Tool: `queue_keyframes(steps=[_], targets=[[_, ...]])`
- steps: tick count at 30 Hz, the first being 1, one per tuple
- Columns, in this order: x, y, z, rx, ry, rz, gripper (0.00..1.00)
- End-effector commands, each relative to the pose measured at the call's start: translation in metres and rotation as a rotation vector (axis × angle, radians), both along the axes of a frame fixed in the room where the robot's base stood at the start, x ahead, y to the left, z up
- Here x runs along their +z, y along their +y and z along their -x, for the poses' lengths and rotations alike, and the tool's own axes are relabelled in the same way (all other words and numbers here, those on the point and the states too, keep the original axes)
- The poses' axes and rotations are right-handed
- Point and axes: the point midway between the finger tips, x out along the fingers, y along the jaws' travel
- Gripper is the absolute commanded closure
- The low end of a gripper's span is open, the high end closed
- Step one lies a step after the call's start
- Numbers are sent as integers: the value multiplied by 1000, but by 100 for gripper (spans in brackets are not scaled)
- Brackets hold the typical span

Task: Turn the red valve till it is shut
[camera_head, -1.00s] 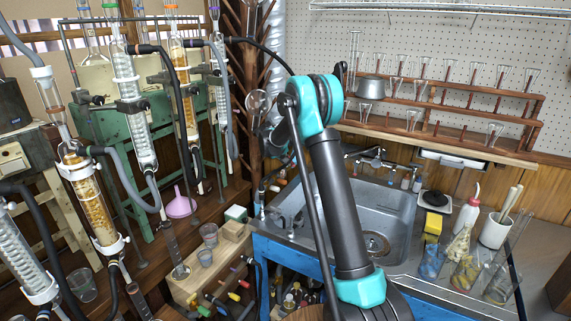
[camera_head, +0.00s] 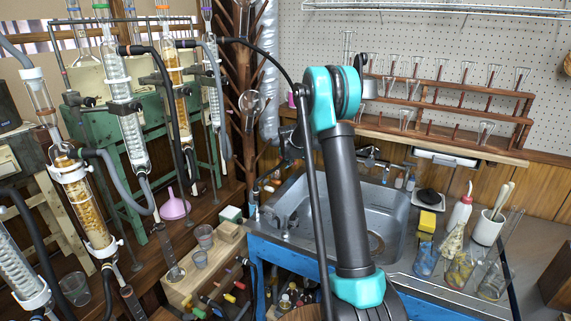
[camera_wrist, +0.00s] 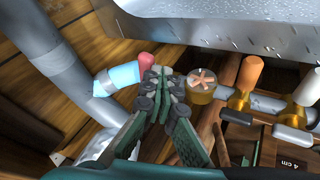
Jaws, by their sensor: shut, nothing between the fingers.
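My gripper (camera_wrist: 165,82) is shut and empty in the wrist view, its dark fingertips together. Just beyond the tips, slightly left, is a red rounded handle end (camera_wrist: 146,62), joined to or overlapping a light-blue piece. It looks like the red valve, but I cannot be sure. Whether the fingertips touch it is unclear. Right of the tips is a yellowish round knob (camera_wrist: 203,95) with a pinkish star-shaped centre. In the head view my arm hides most of the gripper, near the left side of the sink (camera_head: 385,215).
A grey pipe (camera_wrist: 62,65) runs at left, and a wet metal surface (camera_wrist: 220,18) lies above. Glass columns (camera_head: 82,205) and a pink funnel (camera_head: 174,208) stand left in the head view.

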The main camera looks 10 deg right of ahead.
Motion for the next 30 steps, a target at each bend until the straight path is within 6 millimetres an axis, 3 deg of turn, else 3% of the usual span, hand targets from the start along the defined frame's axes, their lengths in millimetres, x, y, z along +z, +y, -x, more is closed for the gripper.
queue_keyframes(steps=[12,30], targets=[[0,-20,-9,11,1,0,100],[0,-24,-11,9,1,1,100]])
